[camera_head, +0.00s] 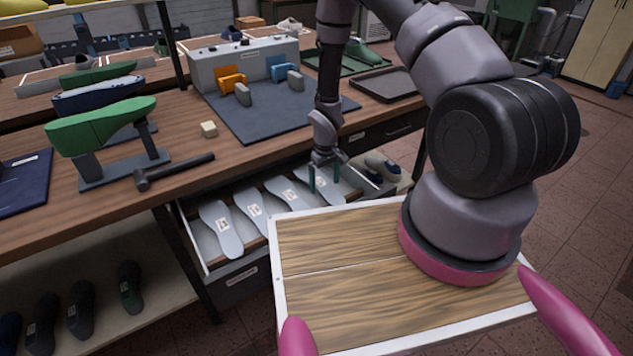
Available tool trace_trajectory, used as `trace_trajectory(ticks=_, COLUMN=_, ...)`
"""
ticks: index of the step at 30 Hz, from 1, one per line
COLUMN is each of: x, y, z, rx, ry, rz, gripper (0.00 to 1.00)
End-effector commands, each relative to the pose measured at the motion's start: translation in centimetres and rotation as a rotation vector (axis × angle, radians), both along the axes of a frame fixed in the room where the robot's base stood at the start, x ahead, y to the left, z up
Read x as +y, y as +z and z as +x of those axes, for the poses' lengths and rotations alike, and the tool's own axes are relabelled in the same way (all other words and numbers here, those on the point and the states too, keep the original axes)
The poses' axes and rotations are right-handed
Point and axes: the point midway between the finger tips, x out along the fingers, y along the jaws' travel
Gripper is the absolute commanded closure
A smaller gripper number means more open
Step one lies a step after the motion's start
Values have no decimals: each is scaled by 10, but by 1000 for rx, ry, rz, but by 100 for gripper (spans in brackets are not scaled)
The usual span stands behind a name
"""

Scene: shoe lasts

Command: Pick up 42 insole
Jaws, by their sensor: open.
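Several pale grey insoles lie side by side in an open drawer (249,271) below the workbench, each with a small white label. The leftmost insole (231,243) is fully visible, with two more, the second insole (246,199) and the third insole (276,187), to its right. The rightmost insole (300,187) is partly hidden by my gripper. The label numbers are too small to read surely, so I cannot tell which is 42. My gripper (325,184) points down over the rightmost insole, open, its dark green fingers apart. I cannot tell whether the fingertips touch it.
My wooden-topped tray (350,290) stands in front of the drawer. On the workbench (185,188) are a green shoe last (100,126) on a stand, a hammer (175,170) and a grey machine (245,62). Dark lasts (80,305) stand on the lower shelf. Floor is free at right.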

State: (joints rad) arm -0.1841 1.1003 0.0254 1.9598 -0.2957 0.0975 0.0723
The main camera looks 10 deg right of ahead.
Motion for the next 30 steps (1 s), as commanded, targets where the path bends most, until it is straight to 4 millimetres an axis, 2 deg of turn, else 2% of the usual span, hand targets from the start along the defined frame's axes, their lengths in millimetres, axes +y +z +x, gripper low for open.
trace_trajectory(ticks=21, x=0, y=-5, z=0, rx=0, ry=0, rz=0, gripper=0)
trace_trajectory(ticks=22, x=0, y=-5, z=0, rx=0, ry=0, rz=0, gripper=4)
trace_trajectory(ticks=28, x=0, y=-5, z=0, rx=0, ry=0, rz=0, gripper=80)
trace_trajectory(ticks=29, x=0, y=-5, z=0, rx=0, ry=0, rz=0, gripper=88)
trace_trajectory(ticks=30, x=0, y=-5, z=0, rx=0, ry=0, rz=0, gripper=88)
